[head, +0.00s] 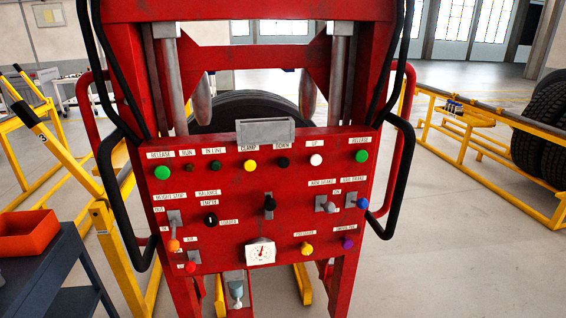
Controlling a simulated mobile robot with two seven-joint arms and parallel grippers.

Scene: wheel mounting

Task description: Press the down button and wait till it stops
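The red machine panel (225,185) faces me in the middle of the head view. The down button (284,162) is a small black knob in the top row, under a "DOWN" label. The white up button (316,160) sits to its right, and the yellow clamp button (250,165) to its left. Nothing covers the down button. I cannot tell whether it is pressed. Neither of my grippers is in view.
A dark tyre (245,108) shows behind the panel. Black curved handles (401,180) stick out at both sides. An orange bin (28,232) rests on a dark cart at left. Yellow racks stand on both sides, the right one with tyres (545,125). Floor at right front is clear.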

